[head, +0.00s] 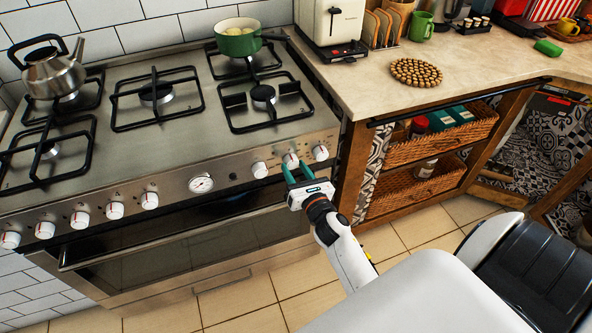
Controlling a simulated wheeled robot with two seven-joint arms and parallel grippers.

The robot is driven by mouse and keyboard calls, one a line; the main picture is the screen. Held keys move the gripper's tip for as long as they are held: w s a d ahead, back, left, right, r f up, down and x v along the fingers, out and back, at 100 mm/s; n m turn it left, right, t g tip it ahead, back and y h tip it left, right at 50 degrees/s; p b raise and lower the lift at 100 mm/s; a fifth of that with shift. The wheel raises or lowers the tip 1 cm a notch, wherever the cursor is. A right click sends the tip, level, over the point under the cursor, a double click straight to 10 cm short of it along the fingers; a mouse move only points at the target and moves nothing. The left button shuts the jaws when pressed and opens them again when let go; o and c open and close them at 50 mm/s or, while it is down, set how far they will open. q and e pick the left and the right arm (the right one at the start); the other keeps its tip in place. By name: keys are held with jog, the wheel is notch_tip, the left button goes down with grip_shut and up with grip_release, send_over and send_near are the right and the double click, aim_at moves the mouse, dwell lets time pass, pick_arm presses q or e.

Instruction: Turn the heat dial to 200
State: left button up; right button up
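The steel stove has a row of white knobs along its front panel; I cannot read their markings, so I cannot tell which is the heat dial. My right gripper (294,166) is at the right end of this panel, with its teal fingers apart. A white knob (290,159) shows at the fingertips, between them or just beyond; I see no clear grip on it. White knobs stand to its left (260,169) and right (321,153). A round gauge (201,184) sits mid-panel. More knobs (115,210) are at the left. My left gripper is out of view.
The oven handle (170,240) runs below the panel, left of my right gripper. A kettle (54,75) and a green pot (238,38) stand on the hob. The wooden counter unit with wicker baskets (435,150) is close on the right. The tiled floor in front is clear.

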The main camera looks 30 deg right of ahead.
jog(key=c, duration=0.6)
jog(key=shift+o, duration=0.2)
